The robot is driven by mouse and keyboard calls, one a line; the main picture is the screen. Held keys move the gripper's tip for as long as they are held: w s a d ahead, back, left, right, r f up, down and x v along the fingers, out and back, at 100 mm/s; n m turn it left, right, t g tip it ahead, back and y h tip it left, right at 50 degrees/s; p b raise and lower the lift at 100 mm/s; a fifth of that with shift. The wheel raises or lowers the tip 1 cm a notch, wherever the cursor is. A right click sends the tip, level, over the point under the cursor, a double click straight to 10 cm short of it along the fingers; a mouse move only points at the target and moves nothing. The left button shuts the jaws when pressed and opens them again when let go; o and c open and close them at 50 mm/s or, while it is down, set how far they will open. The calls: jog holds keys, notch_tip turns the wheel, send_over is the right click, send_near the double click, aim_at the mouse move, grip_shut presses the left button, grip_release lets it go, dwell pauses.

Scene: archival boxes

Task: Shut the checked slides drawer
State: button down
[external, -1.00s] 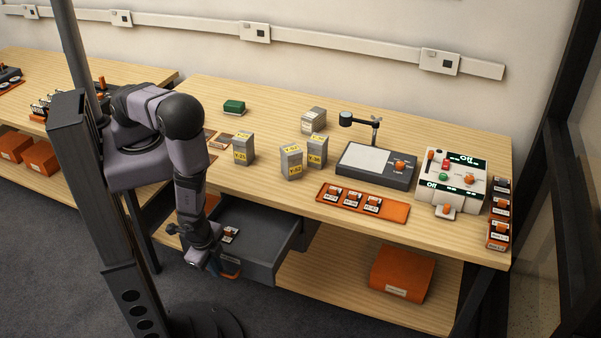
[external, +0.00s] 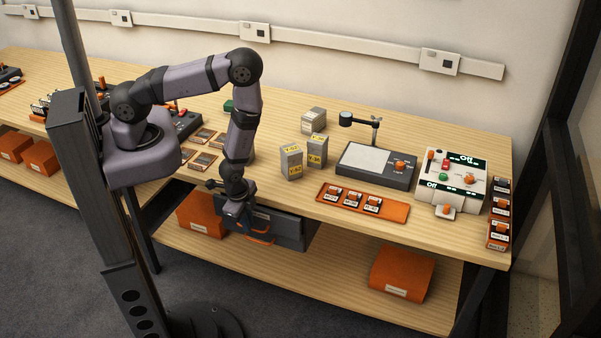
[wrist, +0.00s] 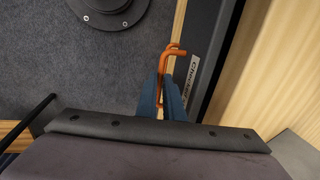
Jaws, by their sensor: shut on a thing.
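The slides drawer is dark grey with a front panel (external: 288,232) under the table's front edge. None of its inside shows, and the front sits at or close to the table edge; I cannot tell if it is fully flush. Its orange handle (external: 262,238) is on the front. My gripper (external: 248,228) is at the handle, pointing down. In the wrist view, my blue gripper fingers (wrist: 171,88) are shut on the orange handle (wrist: 172,55). A white label (wrist: 191,80), partly readable as "Checked", is beside them on the drawer front.
An orange box (external: 200,215) sits on the lower shelf left of the drawer, another (external: 402,272) to the right. Grey boxes (external: 291,161), an orange tray (external: 400,212) and a light-table device (external: 375,166) stand on the tabletop. The floor in front is clear.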

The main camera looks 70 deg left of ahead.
aim_at(254, 217)
jog(key=shift+w+a, duration=1.25)
jog(key=shift+w, duration=0.05)
jog(key=shift+r, duration=0.1)
jog(key=c, duration=1.9)
grip_release()
jog(key=shift+a, duration=0.1)
jog(key=s+d, duration=1.7)
jog(key=w+d+r+n+g+h, duration=0.1)
jog(key=w+d+r, duration=0.1)
jog(key=r, duration=0.8)
jog(key=shift+d+r+n, duration=0.3)
jog(key=shift+d+n, duration=0.1)
jog(key=shift+d, duration=0.35)
